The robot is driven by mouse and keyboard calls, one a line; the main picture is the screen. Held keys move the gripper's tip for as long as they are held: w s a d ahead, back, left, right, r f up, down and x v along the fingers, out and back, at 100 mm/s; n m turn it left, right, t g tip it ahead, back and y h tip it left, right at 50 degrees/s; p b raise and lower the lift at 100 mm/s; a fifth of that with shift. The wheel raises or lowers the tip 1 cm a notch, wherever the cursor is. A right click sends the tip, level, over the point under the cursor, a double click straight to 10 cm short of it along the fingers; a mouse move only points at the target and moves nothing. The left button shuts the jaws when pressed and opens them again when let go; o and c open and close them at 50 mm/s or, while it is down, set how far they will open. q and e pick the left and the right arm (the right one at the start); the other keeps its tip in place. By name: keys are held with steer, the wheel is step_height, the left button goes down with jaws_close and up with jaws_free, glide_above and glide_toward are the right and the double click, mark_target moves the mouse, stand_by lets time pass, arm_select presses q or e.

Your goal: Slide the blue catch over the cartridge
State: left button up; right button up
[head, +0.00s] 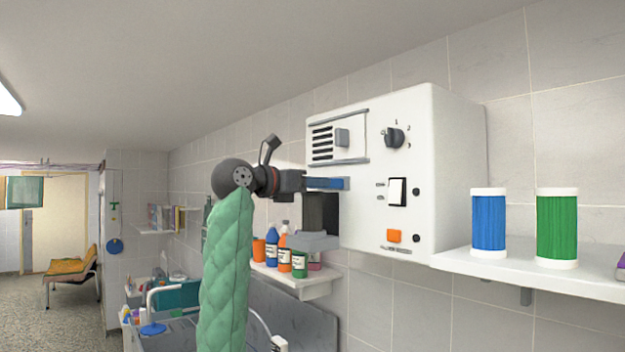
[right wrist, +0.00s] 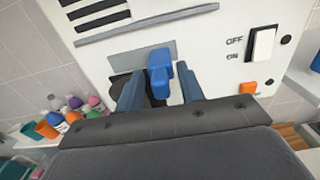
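The blue catch (head: 338,183) sits on the front of a white wall unit (head: 455,170), below its vent; it also shows in the right wrist view (right wrist: 160,70), over a grey plate. My right gripper (head: 308,183) is at the catch. In the right wrist view its two fingers (right wrist: 160,88) stand apart, one on each side of the catch, with a narrow gap visible. A dark block (head: 321,212) below the catch, above a grey ledge (head: 312,241), may be the cartridge; the gripper partly hides it in the wrist view. My left gripper is not in view.
The unit carries a knob (head: 393,137), a switch (head: 398,191) and an orange button (head: 394,236). Blue (head: 489,222) and green (head: 557,228) spools stand on a right shelf. Several bottles stand on a lower shelf (head: 305,284) behind my sleeved arm.

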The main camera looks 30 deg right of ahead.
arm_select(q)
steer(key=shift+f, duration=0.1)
